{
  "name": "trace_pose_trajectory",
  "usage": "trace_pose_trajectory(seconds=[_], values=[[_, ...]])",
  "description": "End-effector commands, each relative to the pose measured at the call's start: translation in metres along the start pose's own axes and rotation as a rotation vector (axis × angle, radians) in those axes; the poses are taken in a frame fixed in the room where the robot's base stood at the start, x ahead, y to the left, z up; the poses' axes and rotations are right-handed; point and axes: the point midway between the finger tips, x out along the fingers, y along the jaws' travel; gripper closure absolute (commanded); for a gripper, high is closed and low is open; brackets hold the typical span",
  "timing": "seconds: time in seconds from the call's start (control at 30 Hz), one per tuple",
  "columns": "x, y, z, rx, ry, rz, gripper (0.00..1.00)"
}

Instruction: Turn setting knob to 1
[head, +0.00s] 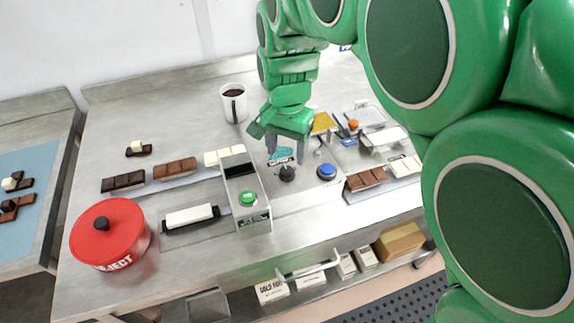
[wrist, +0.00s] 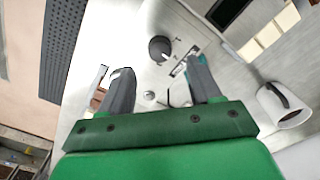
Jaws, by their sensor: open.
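The black setting knob (head: 287,174) stands on the light metal panel between a green button and a blue button. It also shows in the wrist view (wrist: 160,48), with a light pointer mark on it; the setting numbers are too small to read. My gripper (head: 286,155) is open and empty, pointing down just behind the knob in the head view. In the wrist view my gripper's fingers (wrist: 158,68) are apart, and the knob lies beyond the fingertips, between their lines. I see no contact with the knob.
The blue button (head: 326,171) is close right of the knob. The green button (head: 248,198) sits on a raised grey housing to the left. A mug (head: 233,103) stands behind, a red reject pot (head: 108,234) at left.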

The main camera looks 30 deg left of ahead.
Motion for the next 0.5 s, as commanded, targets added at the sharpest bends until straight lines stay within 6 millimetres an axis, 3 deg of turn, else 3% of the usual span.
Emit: trace_pose_trajectory(seconds=[0.3,0.5], values=[[0.046,0.001,0.001,0.000,-0.004,0.004,0.37],[0.060,0.001,0.000,-0.001,-0.001,0.002,0.37]])
